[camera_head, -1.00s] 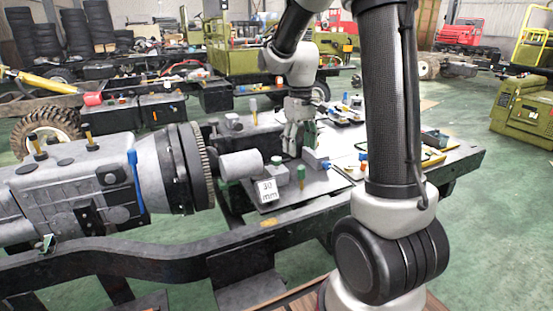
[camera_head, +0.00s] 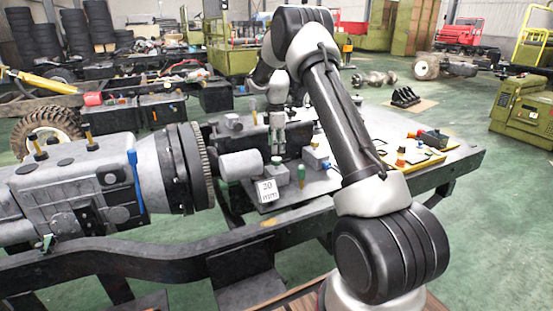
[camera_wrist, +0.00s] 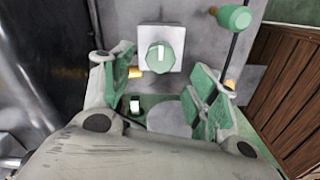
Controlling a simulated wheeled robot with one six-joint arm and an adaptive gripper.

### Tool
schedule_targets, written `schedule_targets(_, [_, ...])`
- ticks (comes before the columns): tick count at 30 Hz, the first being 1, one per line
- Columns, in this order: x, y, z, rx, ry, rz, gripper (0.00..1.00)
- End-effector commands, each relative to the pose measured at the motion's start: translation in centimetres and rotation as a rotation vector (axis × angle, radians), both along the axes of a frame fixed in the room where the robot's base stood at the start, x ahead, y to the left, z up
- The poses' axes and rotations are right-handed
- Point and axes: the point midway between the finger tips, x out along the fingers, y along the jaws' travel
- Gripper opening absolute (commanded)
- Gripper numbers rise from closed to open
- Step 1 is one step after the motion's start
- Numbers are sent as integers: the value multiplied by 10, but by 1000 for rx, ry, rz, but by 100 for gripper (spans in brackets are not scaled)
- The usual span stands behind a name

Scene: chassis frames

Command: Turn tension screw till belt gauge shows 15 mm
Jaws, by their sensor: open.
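The gauge card (camera_head: 268,190) reads 20 mm in the head view, at the front of the grey plate. My gripper (camera_head: 277,147) points down just above a green-topped knob (camera_head: 276,160) on a grey block. In the wrist view, my gripper (camera_wrist: 168,92) has its green-padded fingers apart. A green surface with a small white mark (camera_wrist: 135,104) shows between them, partly hidden by the gripper. A second green knob (camera_wrist: 160,57) with a white line sits on a pale square block beyond the fingertips. I cannot tell which knob is the tension screw.
A green-handled tool (camera_wrist: 234,17) stands close beside the second knob's block. The grey cylinder (camera_head: 241,165) and toothed wheel (camera_head: 197,165) are left of my gripper. Small blocks and tools lie on the bench (camera_head: 455,160) to the right.

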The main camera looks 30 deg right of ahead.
Motion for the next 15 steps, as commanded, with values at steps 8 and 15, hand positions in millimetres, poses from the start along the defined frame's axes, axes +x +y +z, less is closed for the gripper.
schedule_targets(8, [-1,0,-47,1,3,-2,59])
schedule_targets(15, [-1,0,-61,0,1,-3,59])
